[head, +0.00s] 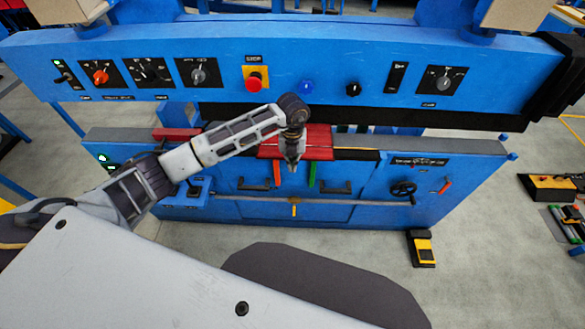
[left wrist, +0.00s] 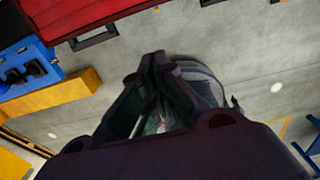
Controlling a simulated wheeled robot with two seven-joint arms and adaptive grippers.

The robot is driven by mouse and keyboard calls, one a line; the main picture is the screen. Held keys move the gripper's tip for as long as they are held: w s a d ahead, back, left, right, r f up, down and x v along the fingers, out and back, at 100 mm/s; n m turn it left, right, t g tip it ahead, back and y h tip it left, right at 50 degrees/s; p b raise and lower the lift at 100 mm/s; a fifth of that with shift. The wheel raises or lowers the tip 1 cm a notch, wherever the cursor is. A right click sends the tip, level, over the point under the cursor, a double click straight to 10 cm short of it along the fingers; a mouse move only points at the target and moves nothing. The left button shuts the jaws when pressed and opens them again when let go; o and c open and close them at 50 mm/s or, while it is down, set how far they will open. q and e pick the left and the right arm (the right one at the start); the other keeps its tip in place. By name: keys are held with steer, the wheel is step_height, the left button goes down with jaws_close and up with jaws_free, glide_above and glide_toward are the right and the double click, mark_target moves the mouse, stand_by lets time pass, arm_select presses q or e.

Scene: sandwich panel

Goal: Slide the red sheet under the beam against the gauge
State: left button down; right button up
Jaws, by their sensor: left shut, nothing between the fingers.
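The red sheet (head: 320,140) lies on the machine's bed near its middle, with its front part showing at the bed's front edge. The blue beam (head: 330,70) runs across above it, and a dark strip lies under the beam. My left gripper (head: 292,166) points down at the sheet's front edge, shut and empty. It covers part of the sheet, and I cannot tell whether it touches it. In the left wrist view its closed fingers (left wrist: 158,62) are in the middle, and a ribbed red surface (left wrist: 70,14) is at upper left. I cannot make out the gauge. My right gripper is out of view.
A smaller red piece (head: 176,134) lies on the bed at left. Red (head: 277,173) and green (head: 312,174) levers stand at the machine's front, above a long grey rod. A handwheel (head: 403,189) is at right.

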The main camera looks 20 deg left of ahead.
arm_select(q)
steer(key=shift+r, duration=2.15)
